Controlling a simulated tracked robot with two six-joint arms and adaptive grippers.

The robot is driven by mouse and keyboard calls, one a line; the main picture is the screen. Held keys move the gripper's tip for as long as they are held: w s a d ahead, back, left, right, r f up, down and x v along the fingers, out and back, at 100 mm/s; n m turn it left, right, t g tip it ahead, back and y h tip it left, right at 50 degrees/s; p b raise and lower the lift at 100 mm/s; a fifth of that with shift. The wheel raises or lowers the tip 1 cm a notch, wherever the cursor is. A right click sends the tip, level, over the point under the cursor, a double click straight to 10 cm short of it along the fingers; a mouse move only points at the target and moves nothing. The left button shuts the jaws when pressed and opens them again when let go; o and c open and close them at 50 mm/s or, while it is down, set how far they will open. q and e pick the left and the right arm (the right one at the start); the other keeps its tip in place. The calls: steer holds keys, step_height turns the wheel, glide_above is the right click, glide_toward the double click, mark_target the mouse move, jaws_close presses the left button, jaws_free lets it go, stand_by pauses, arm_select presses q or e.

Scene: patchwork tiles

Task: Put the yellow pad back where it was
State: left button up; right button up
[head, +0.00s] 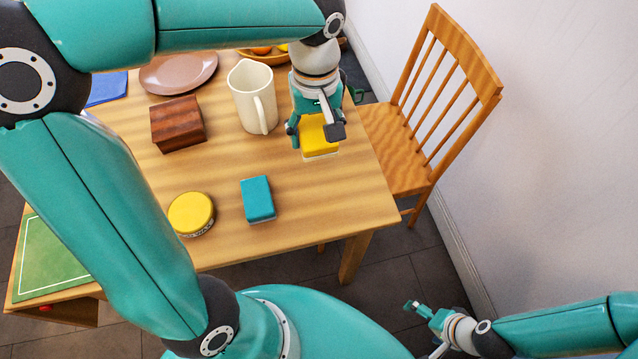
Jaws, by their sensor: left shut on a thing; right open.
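The yellow pad (320,146) is at the right part of the wooden table (300,225), near its right edge. My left gripper (318,135) reaches down over it from above and is shut on it. A thin white border shows along the pad's front edge; I cannot tell whether the pad rests on it or is just above it. The gripper hides the pad's left and back parts. My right gripper (415,307) is open and empty, low at the right, off the table and over the dark floor.
A cream jug (252,95) stands close left of my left gripper. A dark wooden box (178,124), teal block (257,199), yellow tin (191,214), pinkish plate (178,72), blue item (107,88) and green mat (45,262) are on the table. A wooden chair (400,150) stands at the right.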

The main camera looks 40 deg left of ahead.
mark_target(316, 189)
arm_select(q)
step_height(316, 189, down, 18)
steer(key=shift+s+f+b, duration=0.1)
steer(key=shift+b, duration=0.7)
steer(key=shift+f, duration=0.15)
steer(key=o, duration=1.5)
steer(key=shift+o, duration=0.2)
steer(key=shift+r, duration=0.3)
step_height(316, 189, up, 12)
steer(key=p, duration=0.1)
steer(key=shift+f, duration=0.1)
